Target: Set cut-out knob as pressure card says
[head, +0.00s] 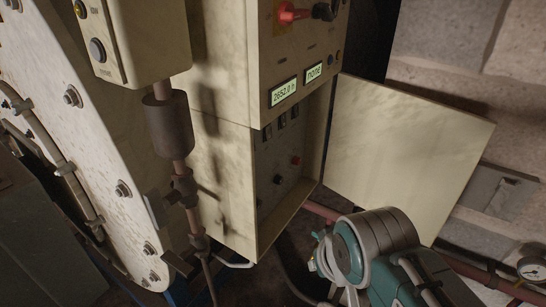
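A cream control cabinet (222,180) stands at the centre with its lower compartment open. Inside are a small red knob (295,160), a dark knob (277,179) and several dark switches along the top. I cannot tell which one is the cut-out knob, and their markings are too small to read. No pressure card can be made out. My gripper (326,265) is at the lower middle, below and right of the compartment, apart from the knobs. It is partly hidden by my wrist, and its fingers are unclear.
The open cabinet door (405,150) sticks out to the right above my arm. Two displays read about "2652.0 h" (284,92) and "none" (314,72). A pipe (178,170) and flanged vessel (75,130) stand left; a gauge (532,270) is lower right.

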